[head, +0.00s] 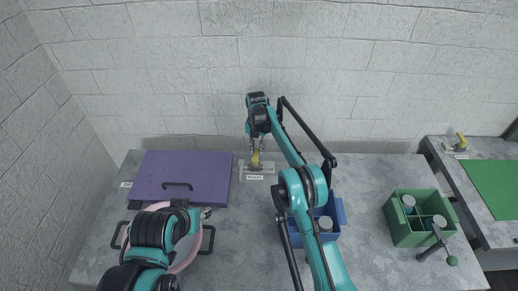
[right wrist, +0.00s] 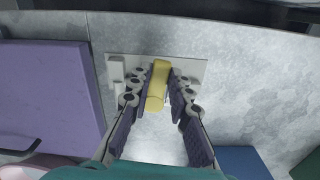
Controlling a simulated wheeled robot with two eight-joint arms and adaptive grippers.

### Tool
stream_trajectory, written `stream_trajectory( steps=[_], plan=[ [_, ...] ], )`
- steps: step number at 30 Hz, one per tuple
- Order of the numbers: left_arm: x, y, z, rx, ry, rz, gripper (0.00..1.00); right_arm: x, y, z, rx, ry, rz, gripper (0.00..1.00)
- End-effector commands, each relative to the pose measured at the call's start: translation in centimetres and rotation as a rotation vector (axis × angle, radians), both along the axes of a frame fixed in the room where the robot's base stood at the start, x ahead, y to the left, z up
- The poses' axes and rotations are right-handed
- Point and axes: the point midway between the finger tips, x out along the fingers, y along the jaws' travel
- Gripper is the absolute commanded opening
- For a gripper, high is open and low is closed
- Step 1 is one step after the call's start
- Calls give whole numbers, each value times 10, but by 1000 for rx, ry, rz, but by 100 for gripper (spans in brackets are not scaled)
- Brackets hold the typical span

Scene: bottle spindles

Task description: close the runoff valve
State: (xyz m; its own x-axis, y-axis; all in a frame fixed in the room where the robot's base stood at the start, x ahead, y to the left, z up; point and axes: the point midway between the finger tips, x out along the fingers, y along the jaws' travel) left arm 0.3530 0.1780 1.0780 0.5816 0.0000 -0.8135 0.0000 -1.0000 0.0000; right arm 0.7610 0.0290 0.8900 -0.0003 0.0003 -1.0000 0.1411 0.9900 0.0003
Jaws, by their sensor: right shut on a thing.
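A valve with a yellow handle (right wrist: 157,84) sits on a pale plate (right wrist: 195,70) at the back of the table, by the wall. Its label (head: 255,177) is too small to read. My right gripper (head: 256,148) is above the plate and shut on the yellow handle, one dark finger pad on each side in the right wrist view. The handle points roughly away from the wrist there. My left gripper (head: 206,213) is low at the left, over the edge of a pink round pot (head: 188,262); its jaws are too small to judge.
A purple panel with a black handle (head: 150,170) lies left of the valve. A blue bin (head: 340,212) stands right of it. A green crate (head: 405,236) with containers and a lever stands farther right. A second yellow-handled valve (head: 461,141) is on the side table.

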Motion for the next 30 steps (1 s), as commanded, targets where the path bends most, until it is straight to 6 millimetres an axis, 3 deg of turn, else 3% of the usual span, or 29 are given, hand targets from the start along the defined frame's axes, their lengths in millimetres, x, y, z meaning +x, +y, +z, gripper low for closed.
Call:
stream_trajectory(
  steps=[9,26,27,29,30],
  plan=[
    [0,0,2,0,0,0,40,0,6,0,0,0,129,0],
    [0,0,2,0,0,0,40,0,7,0,0,0,159,0],
    [0,0,2,0,0,0,40,0,7,0,0,0,159,24],
    [0,0,2,0,0,0,40,0,7,0,0,-1,159,40],
    [0,0,2,0,0,0,40,0,7,0,0,0,158,40]
  ],
)
